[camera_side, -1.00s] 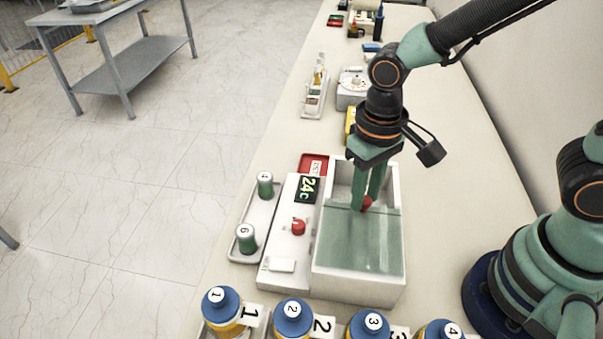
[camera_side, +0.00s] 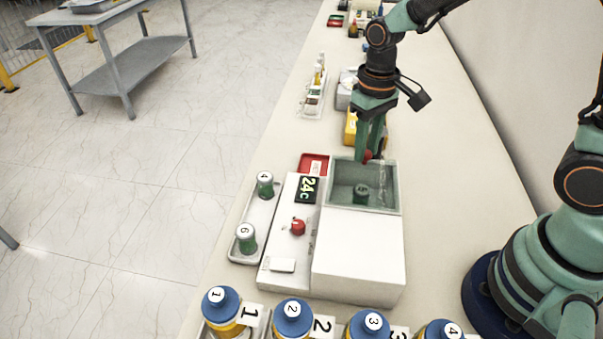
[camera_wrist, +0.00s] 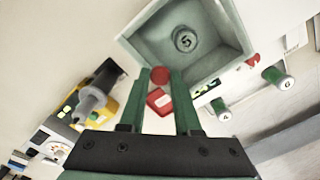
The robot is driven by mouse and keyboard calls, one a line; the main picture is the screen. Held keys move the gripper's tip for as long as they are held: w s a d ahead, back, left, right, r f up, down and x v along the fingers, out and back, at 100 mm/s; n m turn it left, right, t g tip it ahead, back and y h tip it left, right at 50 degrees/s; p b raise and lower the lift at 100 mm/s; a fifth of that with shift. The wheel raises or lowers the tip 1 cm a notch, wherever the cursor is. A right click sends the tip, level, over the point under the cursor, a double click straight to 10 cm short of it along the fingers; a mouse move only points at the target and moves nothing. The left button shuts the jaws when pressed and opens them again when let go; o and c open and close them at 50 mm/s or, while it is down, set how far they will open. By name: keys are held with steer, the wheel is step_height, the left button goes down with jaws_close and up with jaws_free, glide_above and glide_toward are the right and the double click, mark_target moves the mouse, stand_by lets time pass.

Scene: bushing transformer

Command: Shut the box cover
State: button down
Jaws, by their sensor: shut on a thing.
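The white box (camera_side: 358,262) stands in the middle of the table in the side view. Its clear greenish cover (camera_side: 383,187) now lies over the opening at the far end. A can marked 5 (camera_side: 361,194) shows inside, and also in the wrist view (camera_wrist: 185,39). My gripper (camera_side: 368,154) is shut on the cover's red knob (camera_side: 367,156) at the box's far edge. The knob shows between the fingertips in the wrist view (camera_wrist: 160,75). The fingers partly hide the knob and the far rim.
A panel reading 24c (camera_side: 306,190) with a red knob (camera_side: 298,227) adjoins the box's left side. A tray (camera_side: 257,222) holds cans 4 and 6. A red tray (camera_side: 312,163) and a yellow item (camera_side: 350,128) lie beyond. Several blue-capped bottles (camera_side: 292,316) stand in front.

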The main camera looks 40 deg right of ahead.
steer(key=shift+w+d, duration=0.2)
steer(key=shift+w, duration=0.1)
steer(key=c, duration=0.6)
jaws_free()
steer(key=shift+s, duration=0.1)
step_height(320, 180, up, 12)
steer(key=shift+s+r, duration=0.1)
steer(key=shift+r, duration=0.05)
steer(key=s+d+r+t, duration=0.1)
steer(key=s+d+t, duration=0.3)
steer(key=s+t, duration=0.1)
steer(key=shift+s+t, duration=0.3)
steer(key=shift+s, duration=0.6)
